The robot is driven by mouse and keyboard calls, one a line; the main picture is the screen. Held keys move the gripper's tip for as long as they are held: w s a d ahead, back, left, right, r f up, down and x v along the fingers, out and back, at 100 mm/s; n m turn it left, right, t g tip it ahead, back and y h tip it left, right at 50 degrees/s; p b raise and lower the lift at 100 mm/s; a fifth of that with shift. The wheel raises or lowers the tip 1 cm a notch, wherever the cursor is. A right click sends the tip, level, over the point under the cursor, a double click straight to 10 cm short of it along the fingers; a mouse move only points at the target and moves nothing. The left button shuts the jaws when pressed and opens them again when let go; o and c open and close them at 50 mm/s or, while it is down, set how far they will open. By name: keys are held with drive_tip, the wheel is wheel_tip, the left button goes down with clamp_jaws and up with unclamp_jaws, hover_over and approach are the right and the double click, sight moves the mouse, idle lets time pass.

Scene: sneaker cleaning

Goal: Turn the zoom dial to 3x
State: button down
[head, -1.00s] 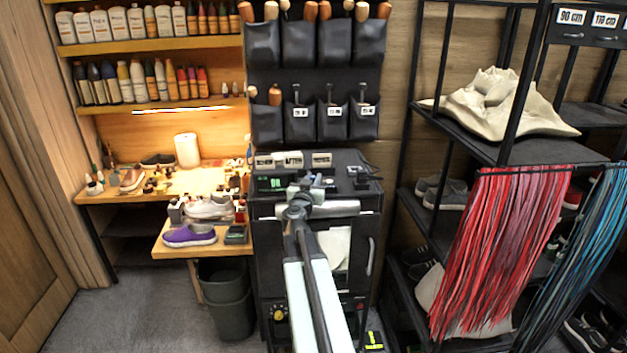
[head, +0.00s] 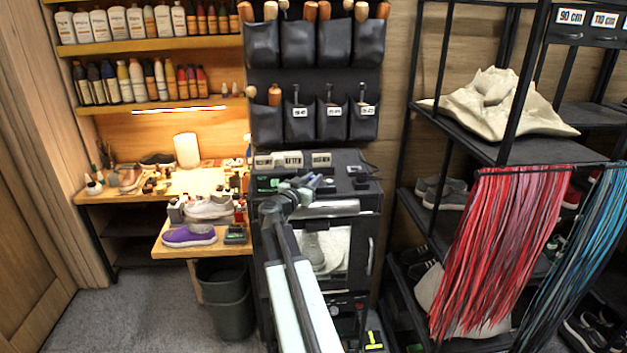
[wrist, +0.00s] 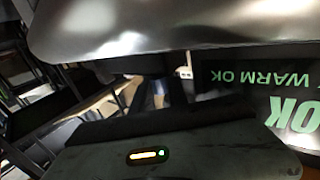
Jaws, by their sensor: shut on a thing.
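The black machine (head: 345,170) stands in the middle of the head view, with small controls and a green-lit display (head: 268,184) on its top. My gripper (head: 318,184) is at the front of this top, pointing to the right and away from me. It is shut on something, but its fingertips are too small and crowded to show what. I cannot make out the zoom dial or its marks in either view. The wrist view shows a tilted dark screen (wrist: 285,105) with green "WARM OK" and "OK" text, and a dark surface with a lit indicator (wrist: 147,155).
A silver bar (head: 330,208) runs across the machine's front, just below my gripper. Label blocks (head: 292,159) stand along the back of its top. A workbench with a purple shoe (head: 188,235) is at the left. A black rack with red laces (head: 500,250) is at the right.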

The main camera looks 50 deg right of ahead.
drive_tip(key=c, duration=1.3)
unclamp_jaws()
drive_tip(key=shift+s, duration=0.1)
drive_tip(key=v, duration=0.8)
